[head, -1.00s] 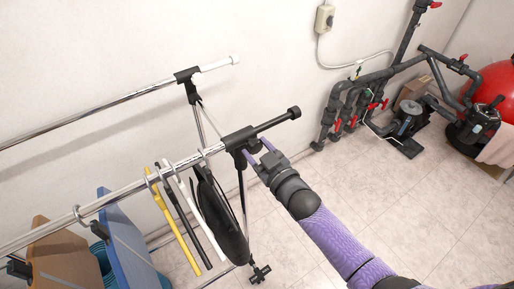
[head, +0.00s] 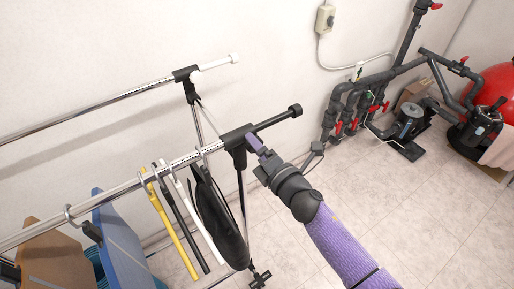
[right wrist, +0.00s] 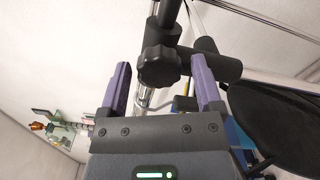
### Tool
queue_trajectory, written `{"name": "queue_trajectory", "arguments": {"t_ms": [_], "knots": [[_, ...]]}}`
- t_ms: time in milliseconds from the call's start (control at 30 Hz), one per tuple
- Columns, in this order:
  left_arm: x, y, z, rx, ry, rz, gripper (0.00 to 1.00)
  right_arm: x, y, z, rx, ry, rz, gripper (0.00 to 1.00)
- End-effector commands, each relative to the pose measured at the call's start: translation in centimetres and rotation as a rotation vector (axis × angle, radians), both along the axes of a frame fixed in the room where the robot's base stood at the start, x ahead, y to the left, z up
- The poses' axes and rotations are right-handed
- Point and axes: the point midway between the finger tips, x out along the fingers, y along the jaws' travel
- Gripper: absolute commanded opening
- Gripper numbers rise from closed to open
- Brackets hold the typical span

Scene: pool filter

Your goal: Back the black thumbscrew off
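The black thumbscrew (right wrist: 158,66) is a lobed knob on the black joint of the rack's rail, seen end-on in the right wrist view. My right gripper (right wrist: 162,80) is open, one purple finger on each side of the knob, with gaps visible on both sides. In the head view my right gripper (head: 257,146) is at the black T-shaped joint (head: 237,139) of the front rail. The thumbscrew cannot be made out there, behind the gripper. My left gripper is not in view.
Hangers with yellow, black and white items (head: 173,225) and a black bag (head: 218,222) hang left of the joint. A second chrome rail (head: 110,103) runs behind, near the wall. Grey pipes with red valves (head: 350,110) and a pump stand at the right. The tiled floor (head: 400,215) there is clear.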

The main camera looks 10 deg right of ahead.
Motion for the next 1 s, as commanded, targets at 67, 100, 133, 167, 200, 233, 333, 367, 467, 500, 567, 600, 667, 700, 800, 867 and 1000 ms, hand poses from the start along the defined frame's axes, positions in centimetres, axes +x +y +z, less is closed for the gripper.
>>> {"name": "queue_trajectory", "arguments": {"t_ms": [67,100,133,167,200,233,333,367,467,500,567,600,667,700,800,867,1000], "knots": [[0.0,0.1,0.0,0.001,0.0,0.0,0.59,0.0,0.0,0.0,0.002,0.001,0.0,0.83],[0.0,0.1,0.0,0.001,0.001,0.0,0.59,0.0,0.0,0.0,0.002,0.001,0.0,0.83],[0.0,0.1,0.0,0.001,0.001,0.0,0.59,0.0,0.0,0.0,0.003,0.001,0.0,0.83],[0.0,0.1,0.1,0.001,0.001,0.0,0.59,-0.2,-0.1,0.0,0.003,0.001,0.0,0.83],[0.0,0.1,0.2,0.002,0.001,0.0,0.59,-0.5,-0.2,0.0,0.003,0.002,0.0,0.83],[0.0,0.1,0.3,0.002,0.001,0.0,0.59,-1.0,-0.3,0.0,0.004,0.004,0.0,0.83],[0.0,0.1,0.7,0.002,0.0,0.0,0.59,-2.6,-0.9,0.0,0.003,0.003,0.0,0.83],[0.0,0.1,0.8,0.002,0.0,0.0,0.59,-3.1,-1.1,0.0,0.004,0.004,0.001,0.83],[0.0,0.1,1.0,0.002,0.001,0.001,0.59,-4.6,-1.6,0.0,0.005,0.004,0.001,0.83],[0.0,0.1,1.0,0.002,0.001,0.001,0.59,-5.0,-1.8,0.0,0.005,0.003,0.001,0.83],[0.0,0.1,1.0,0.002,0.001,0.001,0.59,-5.4,-2.0,0.0,0.004,0.003,0.0,0.83],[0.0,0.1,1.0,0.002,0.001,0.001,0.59,-5.6,-2.0,0.0,0.004,0.003,0.001,0.83],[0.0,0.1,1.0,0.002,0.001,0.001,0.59,-5.7,-2.1,0.0,0.005,0.002,0.001,0.83],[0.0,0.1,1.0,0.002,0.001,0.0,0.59,-5.7,-2.0,0.0,0.005,0.002,0.001,0.83],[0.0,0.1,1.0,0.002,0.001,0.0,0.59,-5.7,-2.0,0.0,0.005,0.002,0.001,0.83],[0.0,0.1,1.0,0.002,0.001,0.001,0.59,-5.7,-2.0,0.0,0.005,0.002,0.001,0.83],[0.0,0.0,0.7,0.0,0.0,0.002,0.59,-7.7,-2.8,-0.2,0.004,0.005,0.001,0.83]]}}
